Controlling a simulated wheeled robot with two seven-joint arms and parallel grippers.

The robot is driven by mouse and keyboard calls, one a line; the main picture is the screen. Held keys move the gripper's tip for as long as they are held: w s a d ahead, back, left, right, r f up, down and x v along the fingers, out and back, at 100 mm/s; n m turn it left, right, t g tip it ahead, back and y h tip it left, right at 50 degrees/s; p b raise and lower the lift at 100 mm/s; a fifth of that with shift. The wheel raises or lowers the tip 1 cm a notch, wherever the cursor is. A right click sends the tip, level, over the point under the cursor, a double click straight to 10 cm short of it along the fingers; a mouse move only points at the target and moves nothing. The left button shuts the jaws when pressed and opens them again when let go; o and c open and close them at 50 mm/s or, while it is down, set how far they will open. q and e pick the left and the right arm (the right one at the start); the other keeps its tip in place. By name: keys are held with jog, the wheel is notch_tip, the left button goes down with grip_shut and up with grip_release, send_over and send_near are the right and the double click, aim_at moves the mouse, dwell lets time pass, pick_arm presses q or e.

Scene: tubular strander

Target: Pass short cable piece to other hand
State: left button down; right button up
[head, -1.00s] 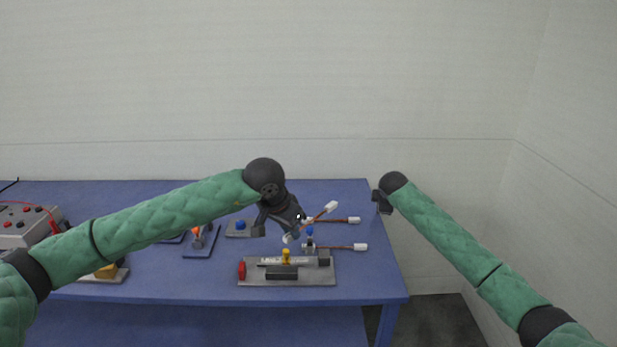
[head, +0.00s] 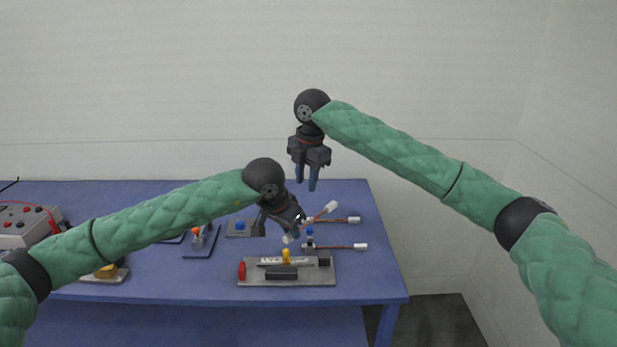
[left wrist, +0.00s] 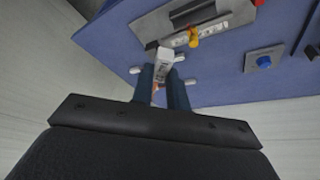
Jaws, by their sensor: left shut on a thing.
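The short cable piece (head: 331,207) has white ends and an orange-brown middle. My left gripper (head: 294,228) is shut on it above the table, and the piece is tilted, one white end up to the right. In the left wrist view a white end (left wrist: 165,57) of it shows between the dark blue fingers of my left gripper (left wrist: 162,88). My right gripper (head: 307,184) hangs above and slightly right of the left one, fingers down, with a gap between them and nothing in it.
Two similar cables (head: 338,247) lie on the blue table (head: 370,280) at the right. A grey fixture plate (head: 320,279) with red and yellow knobs stands at the front. A blue-button block (head: 238,226) and a control box (head: 20,240) are further left. The air around my right gripper is clear.

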aim_at(312, 220)
notch_tip(312, 220, down, 10)
jog(key=s+n, duration=0.1)
jog(key=s, duration=0.1)
jog(key=shift+d+f+g+h, duration=0.25)
jog(key=shift+d+g+h, duration=0.05)
jog(key=shift+g+h, duration=0.1)
dwell(0.4)
jog(key=shift+s, duration=0.1)
grip_shut()
pick_arm(q)
jog(key=c, duration=1.3)
grip_release()
